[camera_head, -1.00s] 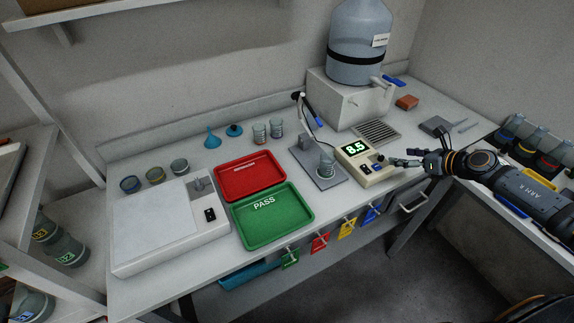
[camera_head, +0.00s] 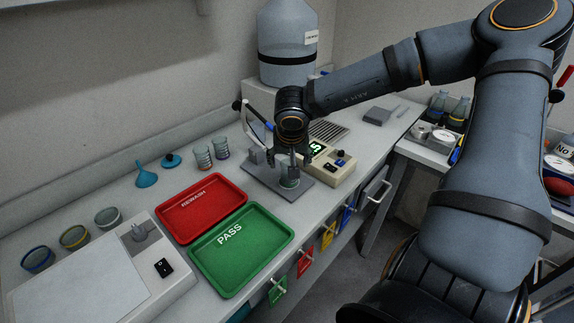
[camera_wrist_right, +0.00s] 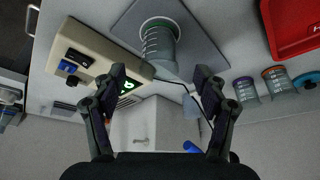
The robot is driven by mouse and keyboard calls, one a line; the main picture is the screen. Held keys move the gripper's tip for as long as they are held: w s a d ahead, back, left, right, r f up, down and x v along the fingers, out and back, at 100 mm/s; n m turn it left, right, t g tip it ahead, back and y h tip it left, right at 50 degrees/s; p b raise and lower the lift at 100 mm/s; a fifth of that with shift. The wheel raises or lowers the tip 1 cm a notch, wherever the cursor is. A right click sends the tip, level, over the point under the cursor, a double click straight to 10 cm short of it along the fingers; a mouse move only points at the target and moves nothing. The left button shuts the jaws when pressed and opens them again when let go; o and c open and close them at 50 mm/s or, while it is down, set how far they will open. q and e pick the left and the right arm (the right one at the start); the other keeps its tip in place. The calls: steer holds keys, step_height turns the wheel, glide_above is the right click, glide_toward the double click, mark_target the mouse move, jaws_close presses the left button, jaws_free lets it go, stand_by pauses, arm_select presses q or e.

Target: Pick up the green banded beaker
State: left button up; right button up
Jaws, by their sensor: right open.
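A clear glass beaker with a green band (camera_wrist_right: 158,38) stands upright on a grey square plate (camera_wrist_right: 196,28). In the head view this beaker (camera_head: 289,180) is partly covered by my right gripper (camera_head: 290,158), which points down from above it. In the right wrist view the right gripper (camera_wrist_right: 160,75) is open, its two fingers apart and empty. The beaker lies ahead of the gap between the fingertips, apart from both. My left gripper is not in view.
The meter (camera_head: 334,164) sits close beside the plate. Red tray (camera_head: 166,222) and green PASS tray (camera_head: 286,228) lie to the left. A large bottle (camera_head: 287,45) stands at the back.

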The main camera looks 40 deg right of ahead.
steer(key=shift+b+x, duration=0.95)
steer(key=shift+x, duration=0.15)
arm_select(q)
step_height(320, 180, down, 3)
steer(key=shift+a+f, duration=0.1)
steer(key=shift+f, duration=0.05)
arm_select(e)
steer(key=shift+r, duration=0.1)
steer(key=x, duration=0.5)
steer(key=shift+w+d, duration=0.1)
steer(key=shift+d, duration=0.05)
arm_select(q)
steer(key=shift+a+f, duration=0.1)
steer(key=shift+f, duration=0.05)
arm_select(e)
steer(key=shift+c, duration=0.3)
steer(key=c, duration=1.4)
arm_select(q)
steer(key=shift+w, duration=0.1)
arm_select(e)
steer(key=shift+o, duration=0.2)
